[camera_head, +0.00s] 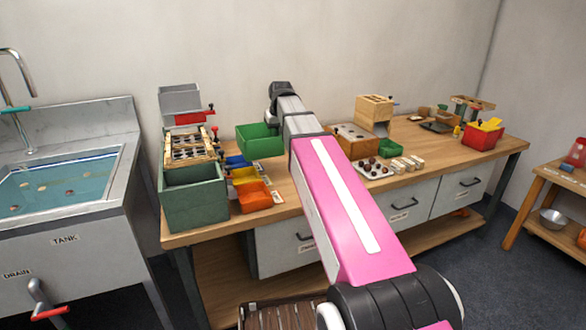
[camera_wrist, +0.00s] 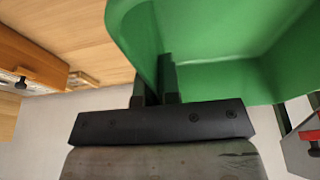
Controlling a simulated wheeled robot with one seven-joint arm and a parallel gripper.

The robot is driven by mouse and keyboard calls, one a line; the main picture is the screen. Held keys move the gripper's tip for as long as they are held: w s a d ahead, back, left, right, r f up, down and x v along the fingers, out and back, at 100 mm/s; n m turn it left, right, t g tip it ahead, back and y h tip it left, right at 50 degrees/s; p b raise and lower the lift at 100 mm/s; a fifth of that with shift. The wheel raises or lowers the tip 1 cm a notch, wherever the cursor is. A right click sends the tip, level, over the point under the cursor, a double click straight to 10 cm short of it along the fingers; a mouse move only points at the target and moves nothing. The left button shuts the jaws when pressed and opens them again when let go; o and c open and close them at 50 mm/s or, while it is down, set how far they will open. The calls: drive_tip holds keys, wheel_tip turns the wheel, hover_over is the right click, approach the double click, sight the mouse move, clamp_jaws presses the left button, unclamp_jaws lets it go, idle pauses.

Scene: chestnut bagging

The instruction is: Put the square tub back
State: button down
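A bright green, open-topped, squarish tub (camera_head: 260,142) appears raised above the back left part of the workbench, left of my arm. In the wrist view the tub (camera_wrist: 215,78) fills the upper right. My gripper (camera_wrist: 157,80) has its two dark fingers on either side of one tub wall, shut on it. In the head view my arm reaches to the back of the bench, and the fingers are hidden behind it. The tub's underside and any contact below it cannot be made out.
A dark green box (camera_head: 194,205) stands at the bench's left end, with a slotted wooden rack (camera_head: 190,146) above it. Yellow (camera_head: 246,174) and orange (camera_head: 254,197) bins sit beside it. A tray of chestnuts (camera_head: 364,174) and a wooden box (camera_head: 374,109) stand right of my arm.

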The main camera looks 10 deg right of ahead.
drive_tip(key=shift+w+d+f, duration=0.35)
drive_tip(key=shift+d+f, duration=1.5)
drive_tip(key=shift+d, duration=0.05)
drive_tip(key=shift+w+d+f, duration=0.3)
drive_tip(key=shift+d+f, duration=1.6)
drive_tip(key=shift+d, duration=0.05)
drive_tip(key=shift+w+d+f, duration=0.35)
drive_tip(key=shift+d+f, duration=1.5)
drive_tip(key=shift+d, duration=0.05)
drive_tip(key=shift+f, duration=0.1)
drive_tip(key=c, duration=1.3)
unclamp_jaws()
drive_tip(key=shift+c, duration=0.2)
drive_tip(key=v, duration=1.2)
